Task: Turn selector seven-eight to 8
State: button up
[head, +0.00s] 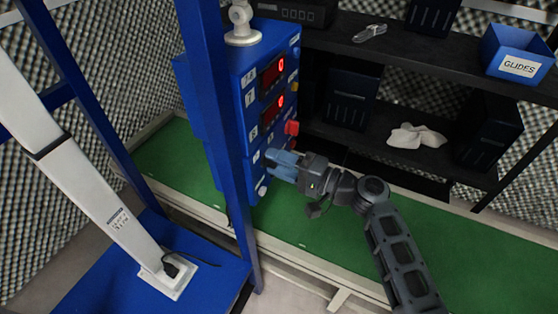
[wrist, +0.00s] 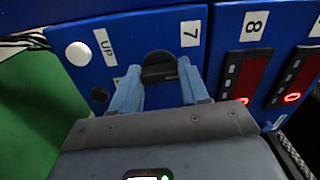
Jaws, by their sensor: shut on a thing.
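The selector is a black round knob (wrist: 160,66) on the blue panel (wrist: 222,50). The knob's pointer direction cannot be made out.
A white button (wrist: 78,54) labelled "UP" and a small dark round part (wrist: 100,94) are beside the knob. Red displays (head: 272,73) and a red knob (head: 292,127) are higher on the panel. A blue post (head: 215,110) stands close by; black shelves (head: 400,60) are right.

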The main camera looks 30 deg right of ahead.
jog(key=shift+m+p, duration=1.25)
jog(key=shift+m, duration=2.05)
jog(key=o, duration=1.1)
jog(key=shift+c, duration=0.2)
jog(key=b+v, duration=0.1)
jog(key=v, duration=0.7)
jog(key=shift+a+f, duration=0.1)
jog(key=shift+f, duration=0.05)
